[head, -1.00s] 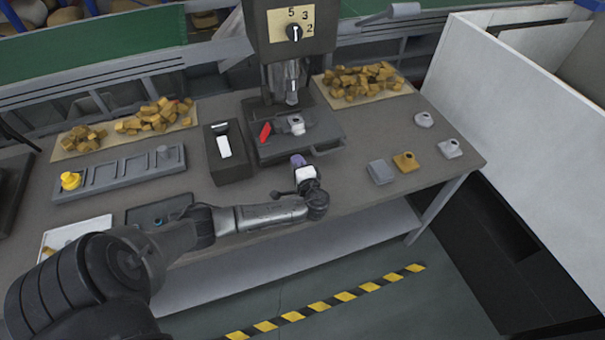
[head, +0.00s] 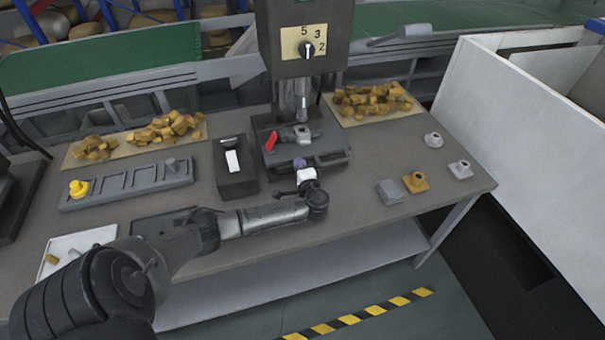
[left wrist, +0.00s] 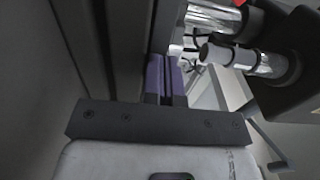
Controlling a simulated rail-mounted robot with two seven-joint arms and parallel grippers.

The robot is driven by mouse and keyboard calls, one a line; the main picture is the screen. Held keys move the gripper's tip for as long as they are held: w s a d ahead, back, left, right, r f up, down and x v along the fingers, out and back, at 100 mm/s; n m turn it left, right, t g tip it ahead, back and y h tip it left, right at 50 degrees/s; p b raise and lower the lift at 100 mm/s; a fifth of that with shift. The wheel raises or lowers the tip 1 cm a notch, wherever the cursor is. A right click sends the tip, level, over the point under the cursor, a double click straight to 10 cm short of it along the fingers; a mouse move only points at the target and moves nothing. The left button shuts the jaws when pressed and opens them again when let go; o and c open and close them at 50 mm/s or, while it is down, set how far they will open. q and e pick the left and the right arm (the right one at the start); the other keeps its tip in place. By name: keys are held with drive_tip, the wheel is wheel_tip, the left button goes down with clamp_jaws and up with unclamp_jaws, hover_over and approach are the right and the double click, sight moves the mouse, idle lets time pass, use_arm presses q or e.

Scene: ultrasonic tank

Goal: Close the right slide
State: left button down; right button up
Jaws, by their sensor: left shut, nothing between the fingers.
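The machine (head: 304,38) with a numbered dial stands at the back middle. On its dark base (head: 335,158) sits a grey metal fixture (head: 300,134) with a red piece (head: 270,141) at its left. I cannot tell which part is the right slide. My left gripper (head: 299,162), white with purple fingers, is at the front edge of the base, below the fixture. In the left wrist view its fingers (left wrist: 166,78) are together and empty, left of two shiny metal cylinders (left wrist: 235,55). Whether they touch the base is unclear. My right gripper is not in view.
A dark box (head: 235,180) with a white part stands left of the base. Small grey and brass pieces (head: 415,182) sit at the right. Trays of brown blocks (head: 372,104) lie behind.

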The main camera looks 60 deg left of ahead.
use_arm(q)
drive_tip(key=shift+a, duration=0.3)
drive_tip(key=shift+d+f, duration=0.1)
drive_tip(key=shift+f, duration=0.05)
drive_tip(key=shift+d+r+p, duration=0.25)
drive_tip(key=shift+p, duration=0.1)
drive_tip(key=p+v, duration=0.1)
drive_tip(key=v, duration=0.1)
drive_tip(key=shift+s+d+p, duration=0.1)
drive_tip(key=shift+d+p, duration=0.2)
drive_tip(key=v, duration=1)
drive_tip(key=shift+d+f+p, duration=0.1)
drive_tip(key=shift+f+p, duration=0.2)
drive_tip(key=shift+s+d, duration=0.15)
drive_tip(key=shift+d, duration=0.3)
